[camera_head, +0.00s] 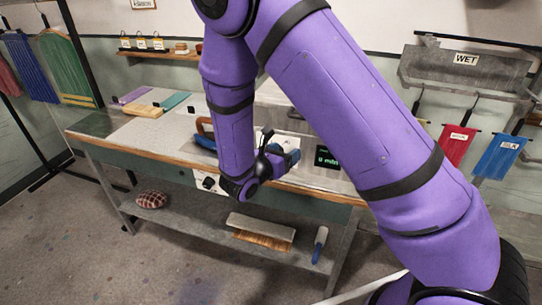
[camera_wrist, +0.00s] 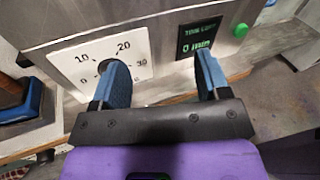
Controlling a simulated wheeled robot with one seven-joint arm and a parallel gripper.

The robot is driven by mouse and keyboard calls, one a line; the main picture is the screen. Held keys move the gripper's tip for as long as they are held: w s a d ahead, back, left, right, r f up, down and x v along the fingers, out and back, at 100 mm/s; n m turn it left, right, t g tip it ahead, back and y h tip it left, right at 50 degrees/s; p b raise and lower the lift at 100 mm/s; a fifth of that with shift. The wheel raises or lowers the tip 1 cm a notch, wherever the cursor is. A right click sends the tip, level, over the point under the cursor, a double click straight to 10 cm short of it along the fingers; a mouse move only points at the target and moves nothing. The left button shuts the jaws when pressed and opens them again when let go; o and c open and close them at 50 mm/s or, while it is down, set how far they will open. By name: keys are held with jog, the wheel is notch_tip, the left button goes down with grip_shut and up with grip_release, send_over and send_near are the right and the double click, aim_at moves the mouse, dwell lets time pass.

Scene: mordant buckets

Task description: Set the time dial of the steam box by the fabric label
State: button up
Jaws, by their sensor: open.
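The steam box is a grey metal box (camera_head: 270,118) on the bench, partly hidden behind my arm. In the wrist view its front carries a white time dial plate (camera_wrist: 138,45) marked 0, 10, 20 and 30. The dial's centre is hidden behind my left finger, so its pointer cannot be read. A dark display (camera_wrist: 197,36) with green text sits to the right; in the head view the display (camera_head: 327,157) seems to read 0 min. My gripper (camera_wrist: 162,80) is open and empty, its blue fingers spread before the box front. I cannot tell whether a finger touches the dial.
A green button (camera_wrist: 241,30) is right of the display. Folded cloths (camera_head: 143,110) lie on the bench's left. A white panel with a black knob (camera_head: 208,183) is on the bench front. Labelled red (camera_head: 457,143) and blue (camera_head: 499,156) cloths hang right, under a WET sign (camera_head: 466,59).

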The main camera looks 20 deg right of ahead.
jog(key=w+a+f+n+t+y, duration=0.1)
jog(key=a+f+n+t+y, duration=0.2)
jog(key=a+f+n+t, duration=0.35)
jog(key=shift+g, duration=0.85)
jog(key=x, duration=0.3)
jog(key=f+x, duration=0.1)
jog(key=x, duration=0.7)
jog(key=shift+f, duration=0.2)
jog(key=c, duration=0.9)
